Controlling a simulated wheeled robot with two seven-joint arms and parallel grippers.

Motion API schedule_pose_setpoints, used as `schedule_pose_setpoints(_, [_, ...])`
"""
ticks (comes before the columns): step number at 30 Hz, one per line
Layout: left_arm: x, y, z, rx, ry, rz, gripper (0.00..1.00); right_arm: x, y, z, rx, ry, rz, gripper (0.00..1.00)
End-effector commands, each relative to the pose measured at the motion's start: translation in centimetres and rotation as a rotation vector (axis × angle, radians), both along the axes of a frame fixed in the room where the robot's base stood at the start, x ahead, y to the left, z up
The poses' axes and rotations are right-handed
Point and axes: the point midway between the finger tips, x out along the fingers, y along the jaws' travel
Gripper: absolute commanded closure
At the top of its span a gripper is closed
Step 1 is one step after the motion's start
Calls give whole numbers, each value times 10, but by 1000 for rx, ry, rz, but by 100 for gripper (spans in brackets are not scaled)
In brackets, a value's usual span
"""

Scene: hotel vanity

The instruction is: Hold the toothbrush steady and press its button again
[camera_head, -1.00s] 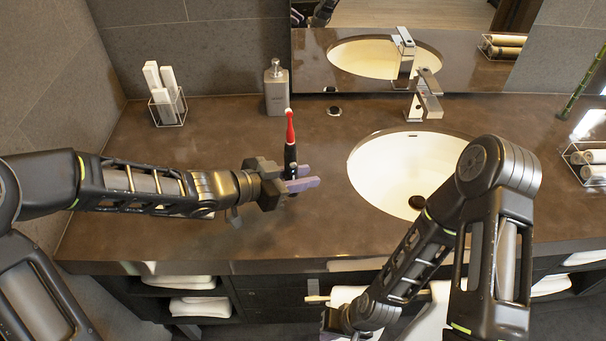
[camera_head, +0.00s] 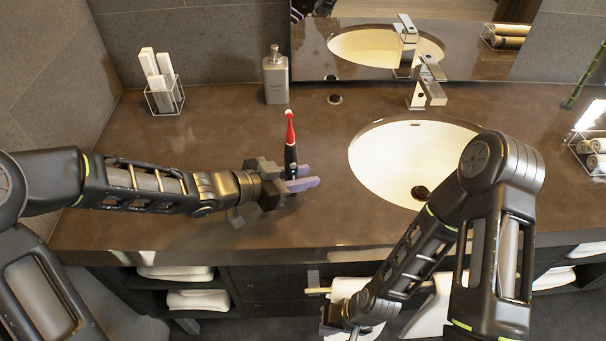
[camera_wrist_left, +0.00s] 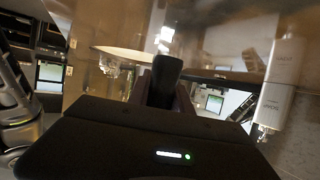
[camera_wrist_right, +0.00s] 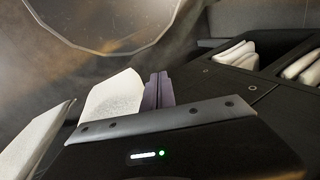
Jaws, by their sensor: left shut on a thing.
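The toothbrush (camera_head: 291,150) has a black handle and a red head with a white tip. It stands about upright at the left of the sink in the head view. My left gripper (camera_head: 300,183) is shut around its lower handle. The dark handle (camera_wrist_left: 166,72) also shows between the fingers in the left wrist view. My right gripper (camera_wrist_right: 157,91) is low in front of the counter, away from the toothbrush. Its purple fingers lie together with nothing seen between them.
The counter (camera_head: 225,125) holds a sink (camera_head: 400,165), faucet (camera_head: 428,90), soap dispenser (camera_head: 276,78) and a wire holder (camera_head: 163,97) with white items. Folded towels (camera_head: 196,299) lie on shelves below. The counter left of the toothbrush is partly covered by my left arm.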

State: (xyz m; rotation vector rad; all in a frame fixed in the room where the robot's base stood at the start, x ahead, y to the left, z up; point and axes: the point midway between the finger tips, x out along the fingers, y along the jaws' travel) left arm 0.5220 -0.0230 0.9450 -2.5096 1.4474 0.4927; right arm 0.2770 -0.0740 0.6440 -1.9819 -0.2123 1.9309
Motion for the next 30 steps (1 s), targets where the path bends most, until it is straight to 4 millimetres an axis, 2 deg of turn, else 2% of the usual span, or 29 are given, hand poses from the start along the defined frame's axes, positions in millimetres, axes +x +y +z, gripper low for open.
schedule_pose_setpoints(18, [0, 0, -28, 0, 0, 0, 100, 2, 1, -21, 2, -5, 0, 100])
schedule_pose_setpoints(30, [0, 0, -31, -1, 0, 0, 100, 2, 1, -22, 3, -6, 1, 100])
